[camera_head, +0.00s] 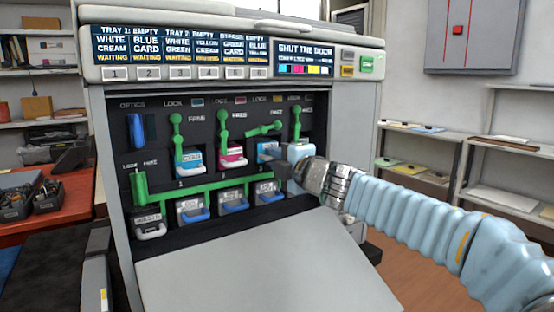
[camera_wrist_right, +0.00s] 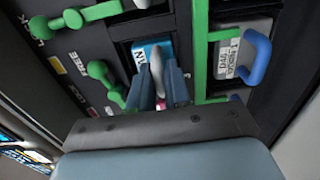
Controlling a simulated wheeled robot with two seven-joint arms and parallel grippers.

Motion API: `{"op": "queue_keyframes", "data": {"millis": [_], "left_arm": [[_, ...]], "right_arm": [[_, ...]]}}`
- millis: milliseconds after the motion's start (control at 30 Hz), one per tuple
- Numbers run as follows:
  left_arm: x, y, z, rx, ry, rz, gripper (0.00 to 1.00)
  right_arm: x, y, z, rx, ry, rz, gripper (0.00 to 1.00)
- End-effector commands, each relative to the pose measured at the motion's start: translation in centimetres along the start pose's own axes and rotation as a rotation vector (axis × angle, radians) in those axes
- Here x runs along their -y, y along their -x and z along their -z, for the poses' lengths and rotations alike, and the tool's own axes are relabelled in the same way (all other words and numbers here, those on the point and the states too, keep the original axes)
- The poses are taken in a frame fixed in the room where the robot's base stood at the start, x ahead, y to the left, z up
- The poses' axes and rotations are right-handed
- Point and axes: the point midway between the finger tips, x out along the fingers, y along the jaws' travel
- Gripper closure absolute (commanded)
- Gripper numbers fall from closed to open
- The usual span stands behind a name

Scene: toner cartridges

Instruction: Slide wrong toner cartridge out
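The printer's open bay (camera_head: 215,150) holds toner cartridges in numbered slots. A cyan-labelled cartridge (camera_head: 188,160) sits on the left and a magenta-labelled one (camera_head: 232,156) beside it. A third, blue-labelled cartridge (camera_head: 266,150) is partly hidden by my right gripper (camera_head: 284,166). In the right wrist view, this gripper (camera_wrist_right: 160,88) has its fingers on either side of a pale handle on a blue-labelled cartridge (camera_wrist_right: 142,53); whether they press on it is unclear. The green lever (camera_head: 264,130) above the third slot is tilted sideways, while its neighbours (camera_head: 222,126) stand upright. My left gripper is not in view.
Lower containers (camera_head: 190,209) with blue handles sit below a green bar (camera_head: 215,187). The printer's front door (camera_head: 255,265) is folded down below the bay. A red-topped table (camera_head: 50,220) with bins stands at left, and shelves (camera_head: 425,150) stand at right.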

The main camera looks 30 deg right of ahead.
Motion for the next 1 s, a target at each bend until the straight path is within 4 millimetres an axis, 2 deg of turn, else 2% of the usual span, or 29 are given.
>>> {"op": "queue_keyframes", "data": {"millis": [67,533,1000], "left_arm": [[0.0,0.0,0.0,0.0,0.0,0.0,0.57],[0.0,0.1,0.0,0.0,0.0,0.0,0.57],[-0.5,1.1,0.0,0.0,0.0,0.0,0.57]], "right_arm": [[0.0,0.0,0.0,0.0,0.0,0.001,1.0],[-0.3,0.5,0.0,0.0,0.001,-0.004,1.0],[-0.3,5.6,0.0,0.001,0.001,-0.002,1.0]]}}
